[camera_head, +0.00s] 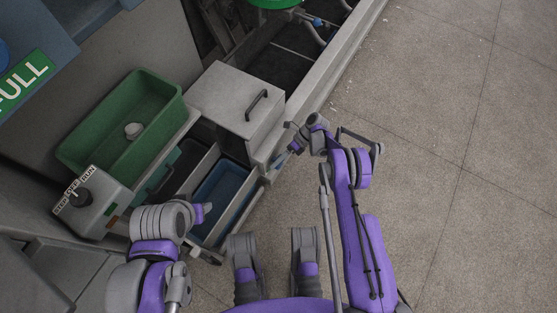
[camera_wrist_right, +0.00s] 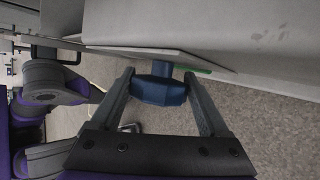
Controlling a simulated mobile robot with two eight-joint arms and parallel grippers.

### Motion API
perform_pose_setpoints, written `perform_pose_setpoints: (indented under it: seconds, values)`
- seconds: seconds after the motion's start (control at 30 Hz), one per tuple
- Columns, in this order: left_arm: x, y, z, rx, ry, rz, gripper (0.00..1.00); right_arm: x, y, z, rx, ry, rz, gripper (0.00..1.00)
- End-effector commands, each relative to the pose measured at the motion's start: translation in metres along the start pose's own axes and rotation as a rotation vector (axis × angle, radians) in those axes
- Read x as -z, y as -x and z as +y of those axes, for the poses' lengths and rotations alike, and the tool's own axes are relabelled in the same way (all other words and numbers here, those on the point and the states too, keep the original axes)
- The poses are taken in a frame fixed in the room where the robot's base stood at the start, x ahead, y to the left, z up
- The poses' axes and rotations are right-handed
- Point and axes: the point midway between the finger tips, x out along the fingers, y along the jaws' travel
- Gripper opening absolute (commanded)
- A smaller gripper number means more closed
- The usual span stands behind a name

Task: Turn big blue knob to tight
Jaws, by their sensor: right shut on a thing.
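The big blue knob (camera_wrist_right: 158,90) sits on a short blue stem at the edge of a grey panel in the right wrist view. My right gripper (camera_wrist_right: 160,78) has one finger on each side of the knob and is shut on it. In the head view my right gripper (camera_head: 281,160) is small and reaches the front side of the grey machine; I cannot make out the knob there. My left arm shows at the lower left of the head view, but its gripper cannot be made out. No tight marking is readable.
A green bin (camera_head: 88,143) with a small white piece stands at the left. A selector switch (camera_head: 80,196) marked RUN is beside it. A grey box with a black handle (camera_head: 257,105) stands above a blue tray (camera_head: 224,199). The floor at right is clear.

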Motion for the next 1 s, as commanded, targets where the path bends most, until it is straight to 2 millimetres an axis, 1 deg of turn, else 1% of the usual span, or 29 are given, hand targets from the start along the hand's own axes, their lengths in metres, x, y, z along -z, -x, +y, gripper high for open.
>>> perform_pose_setpoints:
  seconds: [0.23,0.27,0.3,0.37,0.57,0.67,0.77,0.87,1.0]
  values:
    - [0.000,0.000,0.000,0.000,0.000,0.000,0.50,0.000,0.001,0.000,0.001,-0.001,-0.002,0.23]
    - [0.000,0.000,0.000,0.000,0.000,0.000,0.50,0.000,0.001,0.000,0.001,-0.001,-0.002,0.82]
    - [0.000,0.000,0.000,0.000,0.000,0.000,0.50,0.000,0.001,0.000,0.001,-0.001,-0.002,0.89]
    - [0.000,0.000,0.000,0.000,0.000,0.000,0.50,0.000,0.001,0.000,0.001,-0.001,-0.002,1.00]
    - [0.000,0.000,0.000,0.000,0.000,0.000,0.50,0.000,0.000,0.000,0.001,0.000,-0.001,1.00]
    - [0.000,0.001,0.000,0.000,0.000,0.000,0.50,0.000,0.003,0.000,0.002,-0.001,-0.001,1.00]
    - [0.000,0.002,0.000,0.000,0.000,-0.001,0.50,0.000,0.014,0.000,0.002,-0.002,-0.001,1.00]
    - [0.001,0.005,0.000,0.000,0.000,-0.001,0.50,0.000,0.033,0.001,0.002,-0.002,-0.002,1.00]
    - [0.002,0.009,0.000,0.000,0.000,-0.001,0.50,0.000,0.063,0.001,0.002,-0.003,-0.002,1.00]
